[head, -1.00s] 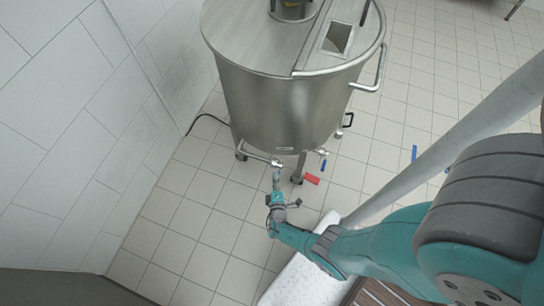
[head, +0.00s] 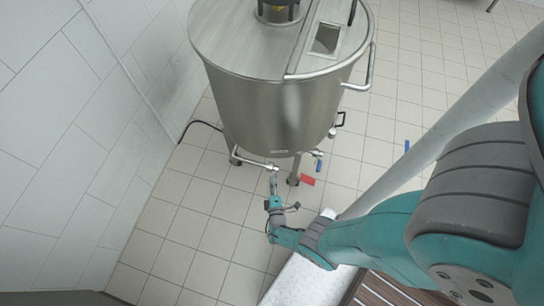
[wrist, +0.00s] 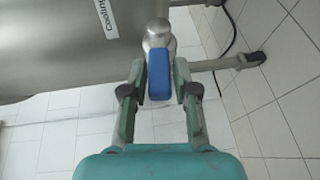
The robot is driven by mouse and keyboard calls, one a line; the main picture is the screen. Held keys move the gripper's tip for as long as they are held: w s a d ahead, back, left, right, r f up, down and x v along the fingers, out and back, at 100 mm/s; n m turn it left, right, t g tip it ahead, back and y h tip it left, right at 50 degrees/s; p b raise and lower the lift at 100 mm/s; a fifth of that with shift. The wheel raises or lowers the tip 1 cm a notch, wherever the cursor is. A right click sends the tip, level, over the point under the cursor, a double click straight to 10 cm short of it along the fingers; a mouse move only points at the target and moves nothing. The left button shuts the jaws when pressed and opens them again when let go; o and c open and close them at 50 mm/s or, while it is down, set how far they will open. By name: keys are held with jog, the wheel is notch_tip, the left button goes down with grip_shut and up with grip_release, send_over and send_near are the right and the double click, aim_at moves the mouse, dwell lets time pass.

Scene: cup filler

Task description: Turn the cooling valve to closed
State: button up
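The cooling valve (wrist: 158,35) is a metal fitting with a blue handle (wrist: 160,75), seen in the wrist view below a tank label that reads "Cooling" (wrist: 107,15). The handle points toward my gripper. My gripper (wrist: 160,72) has one finger on each side of the handle, with narrow gaps visible, so it looks open around it. In the head view my gripper (head: 273,182) is at the end of a pipe low on the tank's front. There the handle is hidden by the fingers.
The steel tank (head: 275,105) stands on legs on a tiled floor. A second fitting with a blue handle (head: 319,166) and a red piece (head: 308,180) are just right of my gripper. A black cable (head: 203,124) runs left of the tank. A white surface (head: 295,280) lies below my arm.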

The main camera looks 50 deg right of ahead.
jog(key=shift+o, duration=0.8)
jog(key=shift+w, duration=0.1)
jog(key=shift+a, duration=0.15)
jog(key=shift+s+a+r, duration=0.1)
jog(key=shift+s+a, duration=0.35)
jog(key=shift+a, duration=0.05)
jog(key=v, duration=1)
jog(key=shift+s, duration=0.25)
jog(key=shift+a, duration=0.1)
